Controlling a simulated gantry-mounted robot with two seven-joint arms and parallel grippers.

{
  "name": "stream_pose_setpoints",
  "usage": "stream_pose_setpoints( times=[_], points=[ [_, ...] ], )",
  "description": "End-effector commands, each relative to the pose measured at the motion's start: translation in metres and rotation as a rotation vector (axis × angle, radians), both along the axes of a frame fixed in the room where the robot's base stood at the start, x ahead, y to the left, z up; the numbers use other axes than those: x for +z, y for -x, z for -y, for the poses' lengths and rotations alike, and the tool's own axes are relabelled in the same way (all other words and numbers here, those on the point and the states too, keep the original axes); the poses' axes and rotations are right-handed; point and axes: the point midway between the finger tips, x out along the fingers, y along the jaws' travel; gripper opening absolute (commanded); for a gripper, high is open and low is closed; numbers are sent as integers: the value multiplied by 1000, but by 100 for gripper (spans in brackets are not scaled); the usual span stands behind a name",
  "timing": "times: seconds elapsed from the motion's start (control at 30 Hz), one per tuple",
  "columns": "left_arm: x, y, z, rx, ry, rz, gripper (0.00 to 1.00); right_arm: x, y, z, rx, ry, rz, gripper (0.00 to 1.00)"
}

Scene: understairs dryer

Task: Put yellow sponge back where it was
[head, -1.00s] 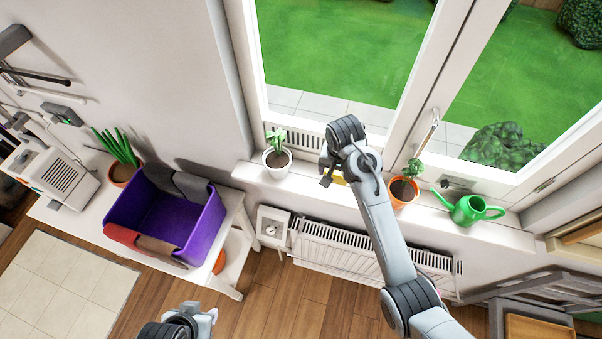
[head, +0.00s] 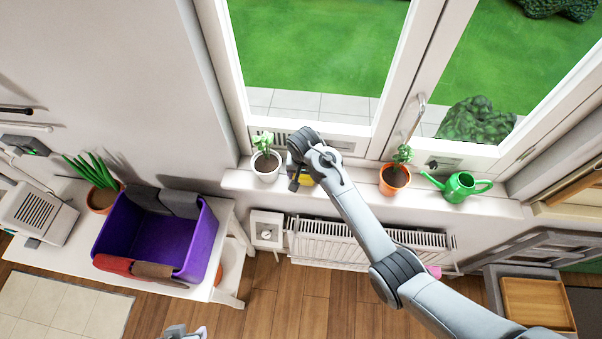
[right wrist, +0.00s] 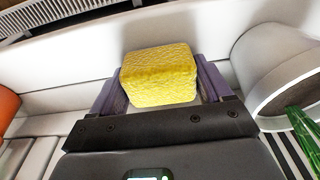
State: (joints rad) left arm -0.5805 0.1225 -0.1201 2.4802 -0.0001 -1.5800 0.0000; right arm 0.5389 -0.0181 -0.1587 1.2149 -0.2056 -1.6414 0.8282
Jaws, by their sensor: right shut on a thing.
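The yellow sponge (right wrist: 158,75) is a textured block between the purple finger pads of my right gripper (right wrist: 160,88), which is shut on it. In the head view, my right gripper (head: 297,180) is over the white windowsill (head: 338,181), just right of the white plant pot (head: 266,168). Only a little of the sponge (head: 304,181) shows there, with the rest behind the gripper. I cannot tell whether the sponge touches the sill. Only a small part of my left gripper (head: 186,331) shows at the bottom edge, and its fingers cannot be made out.
An orange plant pot (head: 394,180) and a green watering can (head: 462,187) stand farther right on the sill. A radiator (head: 352,247) is below. A purple bin (head: 200,240) stands on the white table at left. The sill between gripper and orange pot is clear.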

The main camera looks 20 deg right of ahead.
Motion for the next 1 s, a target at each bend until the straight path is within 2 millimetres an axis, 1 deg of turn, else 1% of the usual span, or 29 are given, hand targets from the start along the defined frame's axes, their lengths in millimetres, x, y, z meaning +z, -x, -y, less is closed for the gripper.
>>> stream_pose_setpoints(
  times=[0.37, 0.4, 0.47, 0.5, 0.53, 0.77, 0.87, 1.0],
  points=[
    [0, 0, 0, -2, -2, -1, 43, -4, 0, 0, -1, 0, 0, 54],
    [0, 0, 0, -1, -1, -1, 43, -3, 0, 0, -1, 0, 0, 83],
    [0, 0, 0, -1, -1, -1, 43, -3, 0, 0, 0, 0, 0, 92],
    [0, 0, 0, -1, -1, -1, 43, -3, 0, 0, 0, 0, 0, 98],
    [0, 0, 0, -1, -1, 0, 43, -3, 0, 0, 0, 0, 0, 100],
    [0, 0, 1, 2, 4, -1, 43, -2, 0, 0, 0, 0, 1, 100],
    [-1, 0, 1, 4, 6, 0, 43, 1, 0, 0, 0, 0, 2, 100],
    [-6, 0, 2, 5, 8, 0, 43, 14, 1, -1, 0, -1, 5, 100]
  ],
)
